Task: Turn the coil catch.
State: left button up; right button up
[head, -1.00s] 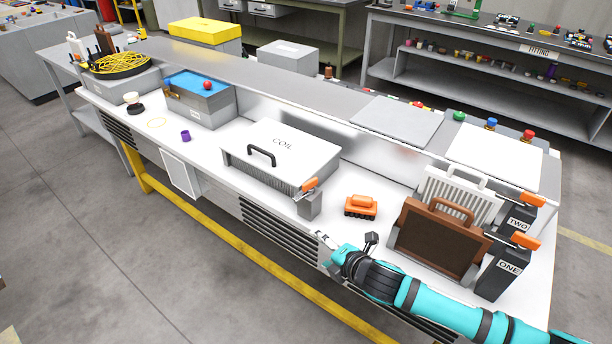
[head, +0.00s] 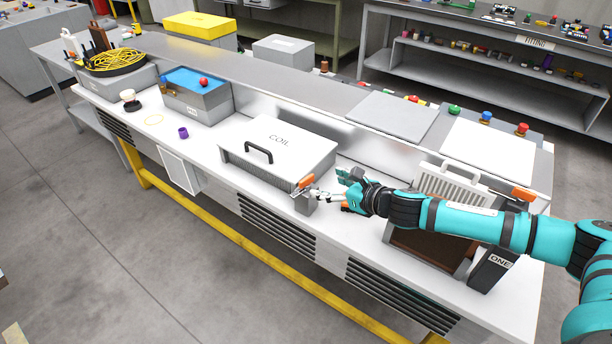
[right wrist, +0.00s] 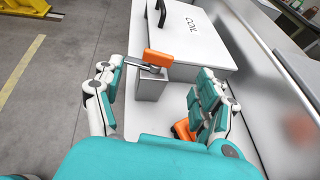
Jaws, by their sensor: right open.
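The coil catch is an orange-tipped lever (head: 306,181) on a small grey block (head: 304,205) at the front right corner of the white box marked COIL (head: 290,142). My right gripper (head: 331,185) is open and empty just right of the catch. In the right wrist view the orange lever (right wrist: 158,57) lies ahead, between the two spread fingers (right wrist: 157,74) in the picture. I cannot tell whether a finger touches it. My left gripper is not in view.
An orange block-like tool (right wrist: 183,130) lies on the bench under my right gripper, mostly hidden in the head view. A brown framed panel (head: 420,250) and a white ribbed rack (head: 440,178) stand to the right, partly behind my arm.

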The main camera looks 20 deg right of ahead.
aim_at(308, 179)
jog(key=x, duration=0.9)
jog(key=shift+w+a+f+p, duration=0.2)
jog(key=shift+w+p, duration=0.1)
jog(key=shift+w, duration=0.1)
jog(key=c, duration=1.2)
